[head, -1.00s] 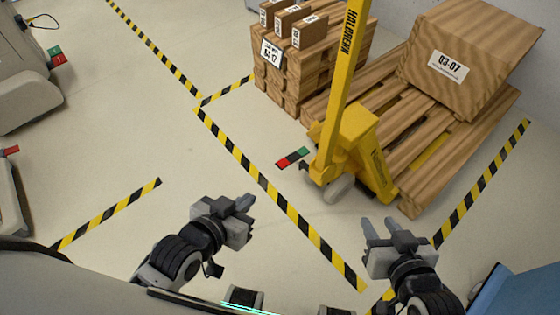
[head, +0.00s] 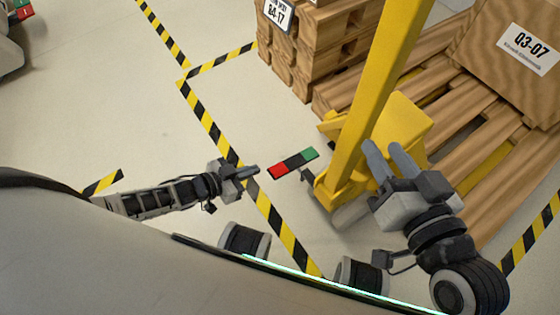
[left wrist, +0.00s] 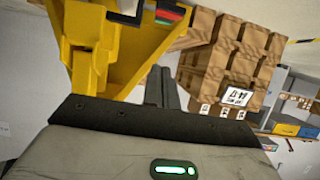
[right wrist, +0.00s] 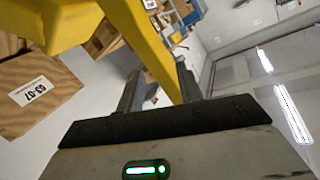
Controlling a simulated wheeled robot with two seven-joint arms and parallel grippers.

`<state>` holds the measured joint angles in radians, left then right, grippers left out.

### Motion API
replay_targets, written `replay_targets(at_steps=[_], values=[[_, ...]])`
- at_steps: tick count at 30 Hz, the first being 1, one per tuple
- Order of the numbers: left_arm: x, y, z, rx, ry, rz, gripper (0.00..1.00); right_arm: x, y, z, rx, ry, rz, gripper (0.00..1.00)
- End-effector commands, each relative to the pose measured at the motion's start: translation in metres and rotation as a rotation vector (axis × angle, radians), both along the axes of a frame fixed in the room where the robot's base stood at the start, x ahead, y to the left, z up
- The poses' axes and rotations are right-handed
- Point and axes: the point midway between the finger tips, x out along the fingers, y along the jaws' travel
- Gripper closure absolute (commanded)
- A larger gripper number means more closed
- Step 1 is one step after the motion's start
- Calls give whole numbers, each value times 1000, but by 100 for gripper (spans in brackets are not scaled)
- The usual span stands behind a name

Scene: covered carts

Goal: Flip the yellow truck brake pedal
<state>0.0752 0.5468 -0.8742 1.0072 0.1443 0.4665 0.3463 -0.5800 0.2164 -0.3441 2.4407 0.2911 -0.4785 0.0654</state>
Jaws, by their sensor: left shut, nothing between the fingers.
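The yellow pallet truck (head: 420,130) stands with its tall handle (head: 375,95) leaning up to the right. Its brake pedal (head: 293,163) sticks out to the left at the base, a bar red at the left end, black in the middle and green at the right end. The left wrist view also shows the pedal (left wrist: 168,15) at the top. My left gripper (head: 257,170) is shut and empty, just left of the pedal's red end, with a small gap in the picture. My right gripper (head: 385,148) is open; the handle shows between its fingers (right wrist: 158,85) in the right wrist view.
Wooden pallets (head: 340,55) stand behind the truck. A wooden crate labelled Q3-07 (head: 490,60) sits on the slatted pallet at the right.

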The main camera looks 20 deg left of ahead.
Motion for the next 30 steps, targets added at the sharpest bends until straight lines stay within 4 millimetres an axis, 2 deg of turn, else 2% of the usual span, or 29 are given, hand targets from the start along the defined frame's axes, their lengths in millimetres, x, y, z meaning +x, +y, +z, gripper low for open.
replay_targets(at_steps=[6,10,20,24,30], values=[[1,-1,0,-1,-1,0,100,0,0,0,1,1,0,64],[8,-7,-5,-2,-2,0,100,1,1,-1,21,-3,1,64],[56,-45,-35,-1,-5,0,100,1,8,6,193,-36,19,64],[76,-60,-48,0,-2,1,100,16,3,29,144,-249,15,64],[68,-54,-71,1,1,1,100,25,-1,62,68,-518,6,64]])
